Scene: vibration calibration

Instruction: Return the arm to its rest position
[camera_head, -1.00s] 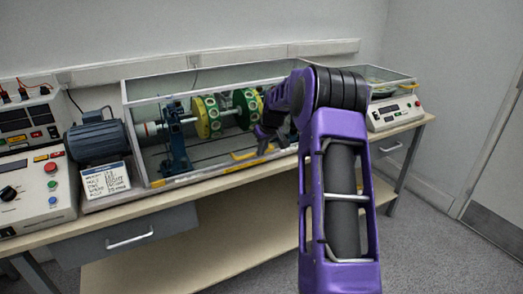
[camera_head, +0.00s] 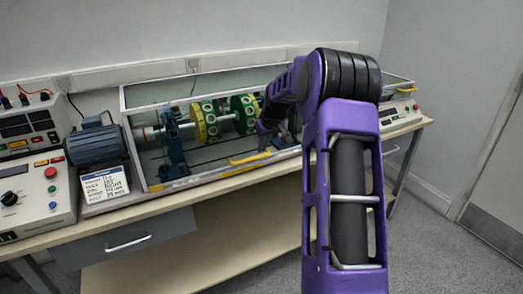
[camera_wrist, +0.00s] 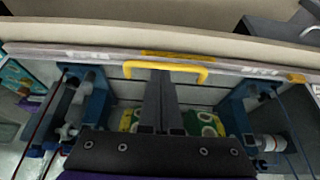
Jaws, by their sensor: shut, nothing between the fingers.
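My purple arm reaches over the bench from the right in the head view. My gripper (camera_wrist: 160,80) is shut and empty in the wrist view, its two dark fingers together. The fingers overlap the yellow handle (camera_wrist: 135,66) in that view; I cannot tell whether they touch it. In the head view the dark end of the arm is near the clear-walled case, partly hidden by my own links. The yellow handle (camera_head: 250,157) also shows there at the front edge of the case.
The case holds a shaft with green and yellow discs (camera_head: 207,119) on blue stands (camera_head: 174,155). A motor (camera_head: 96,146) and a control box (camera_head: 38,196) stand left. Another instrument (camera_head: 398,113) stands right. Open floor (camera_head: 430,245) lies at the right.

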